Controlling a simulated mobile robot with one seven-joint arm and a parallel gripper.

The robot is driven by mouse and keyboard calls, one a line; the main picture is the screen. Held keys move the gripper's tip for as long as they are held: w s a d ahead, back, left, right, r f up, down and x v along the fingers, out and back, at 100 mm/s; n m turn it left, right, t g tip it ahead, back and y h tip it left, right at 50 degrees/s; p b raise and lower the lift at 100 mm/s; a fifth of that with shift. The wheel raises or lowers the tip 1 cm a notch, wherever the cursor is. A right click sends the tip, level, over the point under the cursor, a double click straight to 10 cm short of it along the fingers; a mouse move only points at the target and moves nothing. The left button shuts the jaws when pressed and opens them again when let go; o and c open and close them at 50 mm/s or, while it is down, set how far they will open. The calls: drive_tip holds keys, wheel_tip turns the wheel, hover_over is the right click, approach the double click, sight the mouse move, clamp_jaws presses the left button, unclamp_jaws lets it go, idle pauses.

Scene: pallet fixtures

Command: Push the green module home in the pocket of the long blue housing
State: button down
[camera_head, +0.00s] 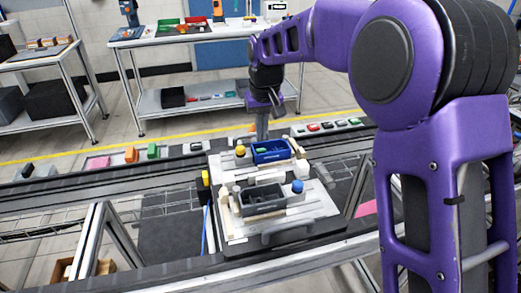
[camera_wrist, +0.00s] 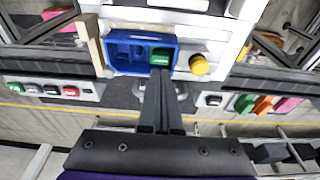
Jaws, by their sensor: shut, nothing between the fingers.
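The long blue housing (camera_wrist: 126,70) lies on the pallet fixture in the wrist view, and it also shows in the head view (camera_head: 273,152). The green module (camera_wrist: 161,55) sits in the housing's right-hand pocket in the wrist view; how deep it sits is hard to tell. The left part of the housing is empty. My gripper (camera_wrist: 160,72) is shut and empty, its fingertips at the module's near edge and hiding part of it. I cannot tell whether they touch it. In the head view, my gripper (camera_head: 262,136) points down just behind the housing.
A yellow knob (camera_wrist: 199,65) stands right beside the housing. A dark grey housing (camera_head: 262,203) and a blue knob (camera_head: 297,186) sit on the nearer fixture. Loose coloured parts lie along the rail, including an orange one (camera_head: 131,154). A cream-coloured block stands at the housing's other end.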

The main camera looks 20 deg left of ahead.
sight(261, 151)
wheel_tip(261, 151, up, 4)
drive_tip(key=p, duration=0.3)
idle(0.4)
